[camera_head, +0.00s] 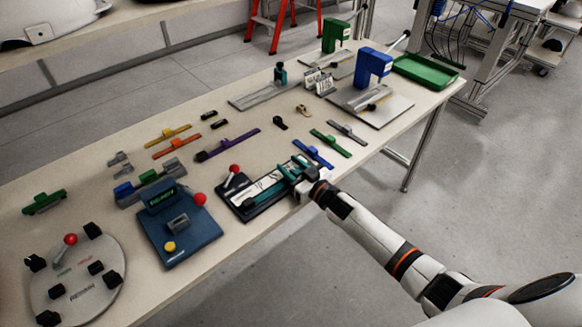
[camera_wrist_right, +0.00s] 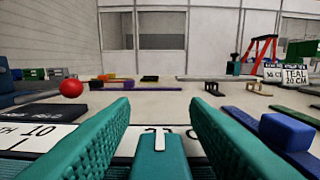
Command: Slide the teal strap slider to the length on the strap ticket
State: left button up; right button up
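The teal strap slider (camera_wrist_right: 162,158) with a white mark stands between the two fingers of my right gripper (camera_wrist_right: 160,112). The fingers are apart, with gaps beside the slider. In the head view my right gripper (camera_head: 298,180) is over the right end of the black-based strap gauge (camera_head: 247,208), hiding the slider there. The white scale (camera_wrist_right: 38,131) reads 10 at the left; a number near the slider is partly hidden. The strap ticket (camera_wrist_right: 295,74) reads "TEAL 20 CM"; it also stands on the table (camera_head: 324,86). My left gripper is not in view.
A red-knobbed lever (camera_head: 234,169) rises at the gauge's left. A blue strap (camera_head: 316,154) lies close behind my gripper. A blue station (camera_head: 178,225) stands left of the gauge. Green and grey straps (camera_head: 330,143) lie farther right. The table front edge is near.

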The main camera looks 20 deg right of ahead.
jog(key=v, duration=1.2)
jog(key=shift+b, duration=0.35)
